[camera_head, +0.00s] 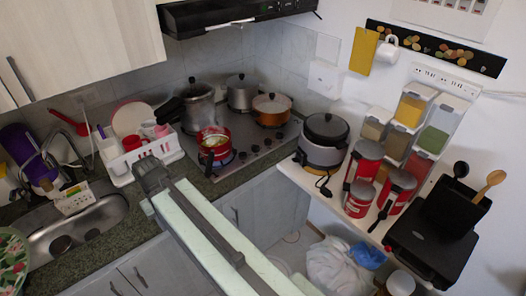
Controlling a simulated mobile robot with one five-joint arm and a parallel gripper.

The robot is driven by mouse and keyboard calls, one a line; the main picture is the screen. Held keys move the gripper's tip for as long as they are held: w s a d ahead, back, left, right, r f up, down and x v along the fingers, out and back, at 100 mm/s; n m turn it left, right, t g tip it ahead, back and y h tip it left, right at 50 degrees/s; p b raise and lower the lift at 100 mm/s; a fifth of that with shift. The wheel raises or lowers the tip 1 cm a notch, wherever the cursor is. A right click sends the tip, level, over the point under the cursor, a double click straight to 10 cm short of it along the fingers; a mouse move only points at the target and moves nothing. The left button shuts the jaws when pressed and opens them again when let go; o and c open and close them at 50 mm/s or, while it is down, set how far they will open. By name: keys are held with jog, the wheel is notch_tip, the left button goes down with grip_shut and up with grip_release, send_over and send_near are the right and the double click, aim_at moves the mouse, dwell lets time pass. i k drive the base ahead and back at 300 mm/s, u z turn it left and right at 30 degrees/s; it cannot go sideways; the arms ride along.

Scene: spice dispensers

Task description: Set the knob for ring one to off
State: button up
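A stovetop (272,158) is set into the counter at the middle, with a row of small dark knobs (256,149) along its front right part. The knobs are too small to read or to tell which is for ring one. A red pot (214,143) stands on the front left ring, with a bluish glow under it. An orange pot (271,110) and two steel pots (241,94) stand on or near the other rings. My gripper (152,178) is left of the stove, in front of the dish rack, apart from the knobs. Its fingers are not clear enough to tell their state.
A white dish rack (139,153) with red and white dishes stands left of the stove. A sink (82,232) is at the far left. A dark-lidded cooker (323,140) and red canisters (362,165) stand on a white shelf to the right. A range hood (225,14) hangs above.

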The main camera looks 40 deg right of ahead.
aim_at(242, 156)
jog(key=z, duration=0.55)
jog(key=k, duration=1.4)
jog(key=u, duration=0.55)
jog(key=i, duration=1.45)
